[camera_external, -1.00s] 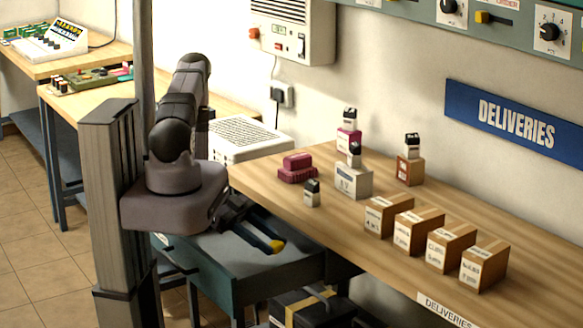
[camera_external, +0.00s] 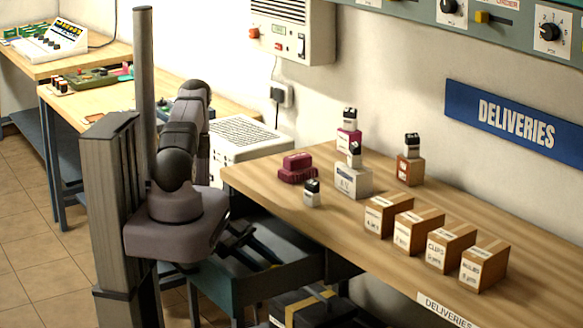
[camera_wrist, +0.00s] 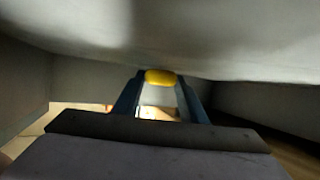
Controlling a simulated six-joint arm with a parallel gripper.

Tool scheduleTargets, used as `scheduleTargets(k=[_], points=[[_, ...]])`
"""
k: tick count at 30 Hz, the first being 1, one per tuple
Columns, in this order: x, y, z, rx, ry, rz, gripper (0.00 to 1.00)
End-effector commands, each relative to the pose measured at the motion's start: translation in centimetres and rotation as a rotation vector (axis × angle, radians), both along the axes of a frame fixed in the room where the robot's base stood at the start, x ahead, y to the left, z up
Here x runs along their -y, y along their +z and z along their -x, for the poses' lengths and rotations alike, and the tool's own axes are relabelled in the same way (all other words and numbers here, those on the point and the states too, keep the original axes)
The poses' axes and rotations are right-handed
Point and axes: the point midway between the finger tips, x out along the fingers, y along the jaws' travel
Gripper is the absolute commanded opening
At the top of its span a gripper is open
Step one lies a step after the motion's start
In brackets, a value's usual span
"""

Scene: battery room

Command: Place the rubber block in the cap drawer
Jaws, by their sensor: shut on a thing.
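A small yellow block (camera_wrist: 160,77) sits between my fingertips in the wrist view; I take it to be the rubber block. My gripper (camera_wrist: 160,88) is shut on it. In the external view my gripper (camera_external: 268,256) is low inside an open dark teal drawer (camera_external: 288,274) under the bench's left end. The yellow block is hidden there. In the wrist view a pale grey surface fills the top, close to the block; I cannot tell whether they touch. No label naming the drawer is readable.
The wooden bench (camera_external: 330,222) stands above and right of the drawer. It carries maroon blocks (camera_external: 297,168), small bottles (camera_external: 312,193), a white box (camera_external: 352,181) and several cartons (camera_external: 482,264). A black case with a yellow band (camera_external: 305,308) sits below. A white unit (camera_external: 240,140) stands behind.

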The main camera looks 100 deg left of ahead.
Motion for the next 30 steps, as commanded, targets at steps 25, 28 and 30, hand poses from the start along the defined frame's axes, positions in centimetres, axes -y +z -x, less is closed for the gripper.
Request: scheduleTargets(k=[25,28,30], points=[[-0.01,-0.41,0.00,0.000,0.000,0.000,0.57],[-0.04,-0.01,0.04,0.000,0.001,0.000,0.57],[-0.31,0.01,0.48,0.001,0.002,-0.002,0.57]])
